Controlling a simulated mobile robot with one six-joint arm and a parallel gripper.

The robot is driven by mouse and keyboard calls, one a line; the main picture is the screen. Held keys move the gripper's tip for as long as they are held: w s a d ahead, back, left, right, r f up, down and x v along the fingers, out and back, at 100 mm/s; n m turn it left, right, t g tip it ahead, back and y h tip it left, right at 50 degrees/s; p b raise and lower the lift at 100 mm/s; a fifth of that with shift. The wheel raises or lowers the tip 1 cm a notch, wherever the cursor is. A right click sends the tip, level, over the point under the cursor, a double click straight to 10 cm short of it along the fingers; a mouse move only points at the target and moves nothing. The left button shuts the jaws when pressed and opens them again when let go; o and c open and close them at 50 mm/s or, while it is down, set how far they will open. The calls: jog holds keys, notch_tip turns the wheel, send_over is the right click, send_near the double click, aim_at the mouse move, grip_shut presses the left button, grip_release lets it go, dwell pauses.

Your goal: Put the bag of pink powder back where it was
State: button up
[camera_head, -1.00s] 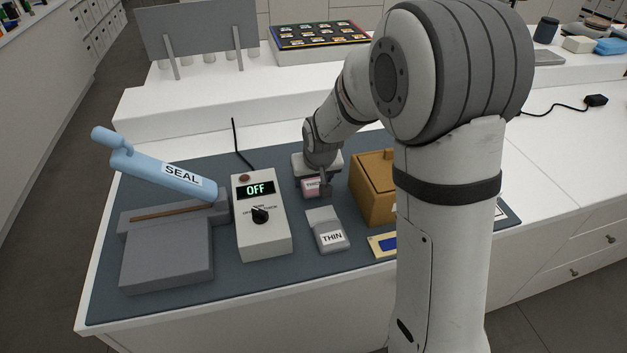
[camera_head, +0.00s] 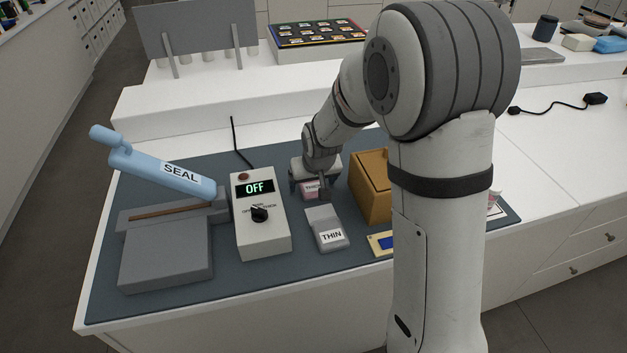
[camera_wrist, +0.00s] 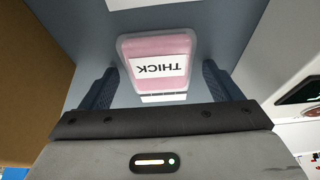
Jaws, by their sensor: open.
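The bag of pink powder (camera_wrist: 158,45), labelled THICK, lies on the dark mat. In the wrist view it sits ahead of and between the open fingers of my gripper (camera_wrist: 160,88), with space on both sides. In the head view my gripper (camera_head: 315,188) is low over the mat, and the bag (camera_head: 311,184) is partly hidden by it. The gripper is open and holds nothing. A grey bag labelled THIN (camera_head: 327,230) lies nearer the front edge, apart from the gripper.
A sealer with a raised blue SEAL handle (camera_head: 160,170) stands at the left. A control box reading OFF (camera_head: 262,222) stands between it and the bags. A brown box (camera_head: 370,188) is close to the gripper's right. A white raised shelf (camera_head: 215,105) runs along the back.

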jog(key=shift+r, duration=0.45)
jog(key=a+v, duration=0.1)
jog(key=v, duration=0.9)
jog(key=s+d+r+m, duration=0.1)
jog(key=s+d, duration=0.5)
jog(key=s, duration=0.5)
jog(key=s+d+r+m+g, duration=0.1)
jog(key=s+d+r, duration=0.1)
jog(key=s+d, duration=0.4)
jog(key=s, duration=0.5)
jog(key=shift+s+g+h, duration=0.2)
jog(key=shift+g+h, duration=0.1)
jog(key=shift+h, duration=0.1)
